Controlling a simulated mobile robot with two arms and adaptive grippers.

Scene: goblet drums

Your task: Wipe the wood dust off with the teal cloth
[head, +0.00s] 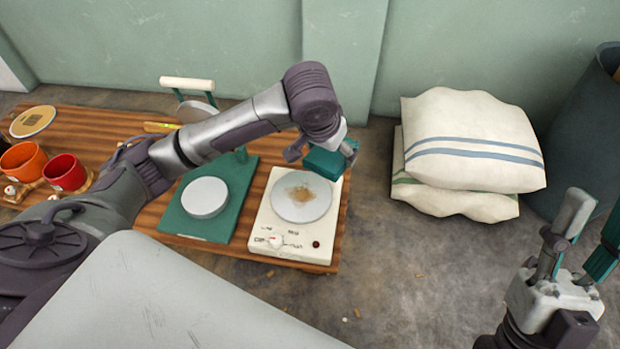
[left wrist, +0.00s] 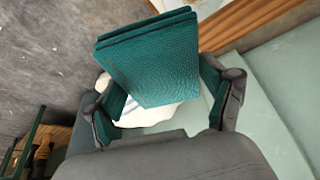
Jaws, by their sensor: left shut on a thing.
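The teal cloth (head: 325,163) is a folded pad held in my left gripper (head: 322,153), above the back right corner of the white device (head: 264,225). In the left wrist view, the cloth (left wrist: 155,60) sits between the two fingers of the left gripper (left wrist: 160,98), which is shut on it. The wood dust (head: 301,195) is a tan patch on the round grey plate (head: 284,204) of the device. The cloth is apart from the dust. My right gripper (head: 585,235) is at the lower right, its fingers apart and empty.
A green board (head: 232,212) with a white disc (head: 205,197) lies left of the device on the wooden table (head: 335,235). Orange (head: 22,161) and red (head: 65,172) pots stand at the left. Stacked sacks (head: 470,140) lie on the floor at the right.

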